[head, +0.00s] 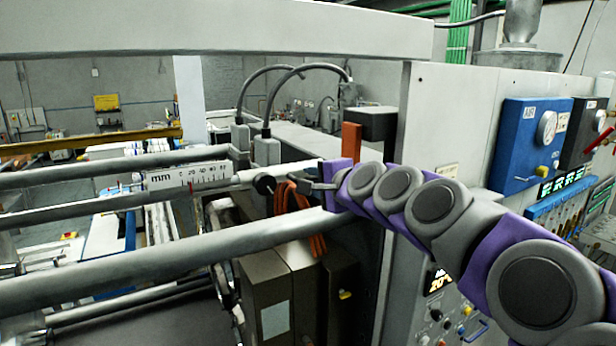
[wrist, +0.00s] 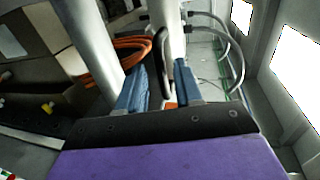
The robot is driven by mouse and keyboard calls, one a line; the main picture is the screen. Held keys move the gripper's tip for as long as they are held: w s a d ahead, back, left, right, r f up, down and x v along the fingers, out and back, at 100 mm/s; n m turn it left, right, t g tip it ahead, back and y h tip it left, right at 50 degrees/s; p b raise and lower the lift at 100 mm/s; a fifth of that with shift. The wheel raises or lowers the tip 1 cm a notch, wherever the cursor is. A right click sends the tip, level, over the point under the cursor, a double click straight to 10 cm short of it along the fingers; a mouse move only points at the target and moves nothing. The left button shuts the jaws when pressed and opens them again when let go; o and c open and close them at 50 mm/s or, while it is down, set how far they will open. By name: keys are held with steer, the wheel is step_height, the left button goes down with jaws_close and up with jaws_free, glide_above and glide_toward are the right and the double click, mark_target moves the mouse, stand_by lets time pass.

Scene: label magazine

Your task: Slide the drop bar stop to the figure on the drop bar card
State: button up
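My gripper (head: 318,186) is just right of the knob. In the wrist view my gripper (wrist: 158,88) has its two blue-grey fingers apart, with a dark loop-shaped part (wrist: 160,58), seemingly the knob, between or just beyond them. I cannot tell contact. I cannot make out a drop bar card.
Long grey rails (head: 130,262) cross in front and behind the scale. Orange cable (head: 316,222) hangs below my gripper, and it also shows in the wrist view (wrist: 128,48). An orange-red upright block (head: 351,142) stands behind. A grey cabinet with gauges (head: 520,145) fills the right.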

mark_target(311, 179)
steer(key=shift+x, duration=1.15)
steer(key=shift+w+a, duration=0.1)
steer(key=shift+w, duration=0.05)
steer(key=shift+w+d, duration=0.2)
steer(key=shift+d, duration=0.05)
steer(key=shift+a, duration=0.3)
steer(key=c, duration=0.5)
steer(key=shift+f, duration=0.1)
jaws_close()
